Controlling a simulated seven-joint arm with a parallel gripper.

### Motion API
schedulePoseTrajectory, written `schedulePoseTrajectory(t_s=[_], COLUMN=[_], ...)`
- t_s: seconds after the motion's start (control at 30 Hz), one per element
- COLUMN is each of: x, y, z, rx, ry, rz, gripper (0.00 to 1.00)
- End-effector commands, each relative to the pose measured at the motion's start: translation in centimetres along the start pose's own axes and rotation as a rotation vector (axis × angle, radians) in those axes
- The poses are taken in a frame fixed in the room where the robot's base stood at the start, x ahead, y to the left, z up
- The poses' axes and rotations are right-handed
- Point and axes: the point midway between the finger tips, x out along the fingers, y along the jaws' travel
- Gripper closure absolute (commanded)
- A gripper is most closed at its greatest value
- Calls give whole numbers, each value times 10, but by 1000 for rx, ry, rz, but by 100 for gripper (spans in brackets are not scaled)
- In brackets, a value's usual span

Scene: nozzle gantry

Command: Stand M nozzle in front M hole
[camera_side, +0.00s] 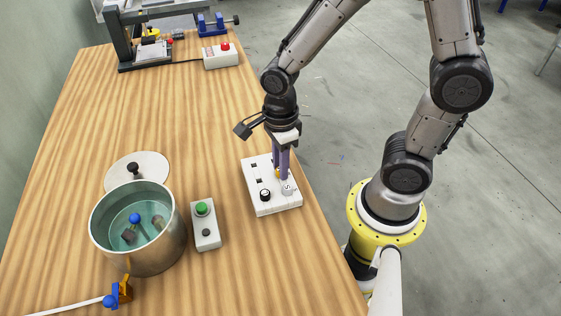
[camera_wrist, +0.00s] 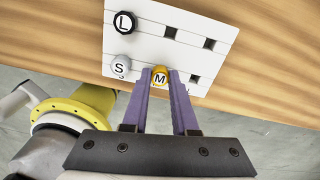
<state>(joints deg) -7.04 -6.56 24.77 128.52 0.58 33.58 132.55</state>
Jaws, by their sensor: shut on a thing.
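The M nozzle (camera_wrist: 160,76), yellow with a white M-marked top, is between the purple fingertips of my gripper (camera_wrist: 160,80). A bit of its yellow (camera_side: 278,173) shows in the side view beside the fingers. My gripper (camera_side: 282,172) is shut on it, low over the white holder block (camera_side: 278,209). The nozzle lines up with the row of the grey S nozzle (camera_wrist: 123,65), between it and an empty square hole (camera_wrist: 195,81). The fingers hide its lower part, so I cannot tell whether it is seated in a hole.
The black-rimmed L nozzle (camera_wrist: 125,23) stands in the other row, beside two empty holes. A steel pot (camera_side: 150,255) with liquid, a lid (camera_side: 150,166) and a green-button box (camera_side: 205,230) are left of the block. A gantry (camera_side: 124,45) stands at the back.

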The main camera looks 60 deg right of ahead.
Motion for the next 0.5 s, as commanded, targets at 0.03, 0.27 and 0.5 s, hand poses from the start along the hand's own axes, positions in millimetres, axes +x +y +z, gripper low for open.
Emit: schedulePoseTrajectory(t_s=[0.03, 0.27, 0.5], x=[1, 4, 4], y=[0, 0, 0], z=[0, 0, 0], rx=[0, 0, 0], ry=[1, 0, 0], rz=[1, 0, 0], gripper=[100, 100, 50])
